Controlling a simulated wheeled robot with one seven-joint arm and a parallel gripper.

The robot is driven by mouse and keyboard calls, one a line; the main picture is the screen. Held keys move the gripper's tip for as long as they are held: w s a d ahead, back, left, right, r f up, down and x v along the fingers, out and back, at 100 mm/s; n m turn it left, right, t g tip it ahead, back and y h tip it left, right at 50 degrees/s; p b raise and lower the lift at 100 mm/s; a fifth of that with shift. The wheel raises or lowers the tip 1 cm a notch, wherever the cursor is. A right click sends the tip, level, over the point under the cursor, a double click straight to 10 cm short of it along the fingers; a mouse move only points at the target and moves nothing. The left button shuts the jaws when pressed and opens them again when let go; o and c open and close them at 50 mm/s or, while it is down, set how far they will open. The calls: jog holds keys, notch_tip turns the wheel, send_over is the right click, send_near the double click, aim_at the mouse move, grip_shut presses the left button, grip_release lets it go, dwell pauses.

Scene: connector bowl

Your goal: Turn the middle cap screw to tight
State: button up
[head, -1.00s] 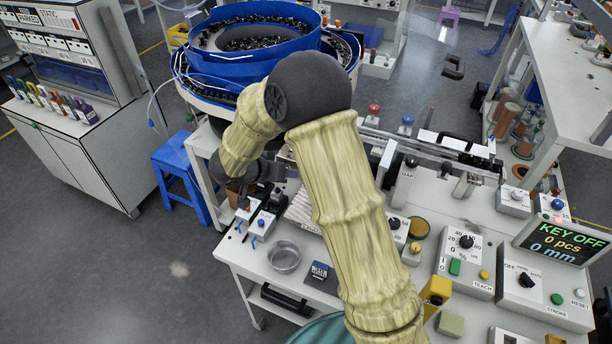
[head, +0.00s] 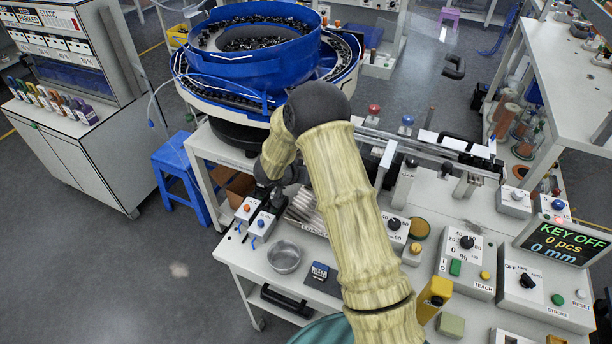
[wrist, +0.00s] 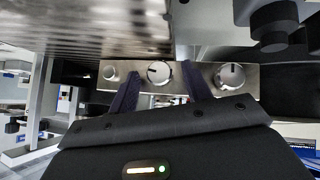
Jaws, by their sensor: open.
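In the wrist view a metal bracket carries three round silver caps in a row. The middle cap screw (wrist: 159,73) shows a short dark mark on its face. The right cap (wrist: 230,76) is larger, and the left cap (wrist: 111,74) is smaller. My gripper (wrist: 160,67) is open, with one dark finger on each side of the middle cap. The fingers look apart from its rim, but I cannot tell the depth between them and the cap. In the head view my arm hides the caps and most of the gripper.
A ribbed metal surface (wrist: 85,28) hangs close above the bracket's left part in the wrist view. A dark round knob (wrist: 273,24) is at upper right.

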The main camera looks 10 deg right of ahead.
jog(key=c, duration=1)
jog(key=shift+b, duration=0.45)
jog(key=y+b, duration=0.1)
jog(key=m+t+b, duration=0.1)
jog(key=shift+s+d+f+y+b, duration=0.2)
jog(key=shift+y+b, duration=0.1)
jog(key=shift+y, duration=0.1)
jog(key=m+t+y+b, duration=0.1)
jog(key=b, duration=0.4)
jog(key=shift+d+f, duration=0.1)
jog(key=shift+f, duration=0.05)
jog(key=m+t+y+b, duration=0.1)
jog(key=b, duration=0.4)
jog(key=shift+s+d, duration=0.1)
jog(key=shift+y+b, duration=0.3)
jog(key=shift+r+t+b, duration=0.25)
jog(key=shift+t+b, duration=0.05)
jog(key=shift+b, duration=0.25)
